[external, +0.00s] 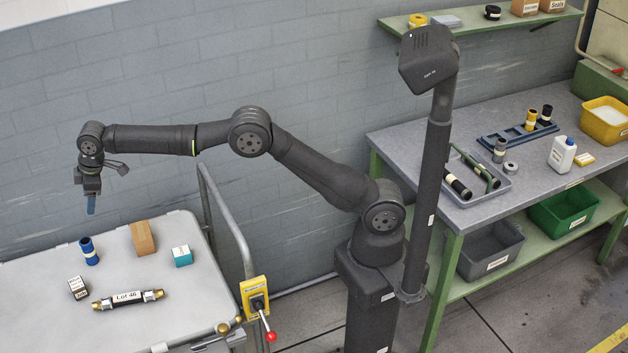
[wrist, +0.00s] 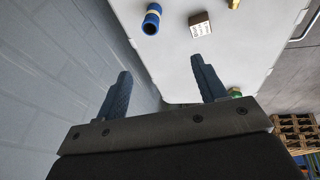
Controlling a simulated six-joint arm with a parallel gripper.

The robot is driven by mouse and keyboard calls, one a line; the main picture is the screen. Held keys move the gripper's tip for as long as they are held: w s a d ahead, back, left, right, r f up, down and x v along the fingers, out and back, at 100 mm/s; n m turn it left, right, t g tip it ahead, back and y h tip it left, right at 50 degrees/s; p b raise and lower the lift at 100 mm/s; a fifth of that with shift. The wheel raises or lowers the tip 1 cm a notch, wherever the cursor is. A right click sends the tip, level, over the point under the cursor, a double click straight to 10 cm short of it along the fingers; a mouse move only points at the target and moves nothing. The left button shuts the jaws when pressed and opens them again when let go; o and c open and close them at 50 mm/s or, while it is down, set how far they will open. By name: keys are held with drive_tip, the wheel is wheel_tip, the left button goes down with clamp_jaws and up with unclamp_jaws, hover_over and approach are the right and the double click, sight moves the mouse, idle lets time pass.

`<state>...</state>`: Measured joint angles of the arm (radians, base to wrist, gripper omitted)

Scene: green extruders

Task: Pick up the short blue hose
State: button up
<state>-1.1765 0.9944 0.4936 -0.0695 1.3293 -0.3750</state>
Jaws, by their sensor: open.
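On the cart top (external: 200,290), a small labelled box (external: 78,288), a black hose with brass ends marked Lot 46 (external: 128,299), a wooden block (external: 143,238) and a teal box (external: 182,256) surround the hose. A rail (external: 228,215) edges the right side; the wall is behind.

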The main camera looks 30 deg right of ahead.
drive_tip(key=m+g+y, duration=0.1)
drive_tip(key=g, duration=0.1)
approach(88, 240)
drive_tip(key=shift+s+x, duration=0.2)
drive_tip(key=shift+x, duration=1.35)
drive_tip(key=shift+s+x, duration=0.25)
drive_tip(key=shift+x, duration=1.3)
drive_tip(key=shift+s+x, duration=0.2)
drive_tip(key=shift+x, duration=1.35)
drive_tip(key=shift+a, duration=0.1)
drive_tip(key=c, duration=1.1)
drive_tip(key=shift+c, duration=0.2)
drive_tip(key=shift+r, duration=0.1)
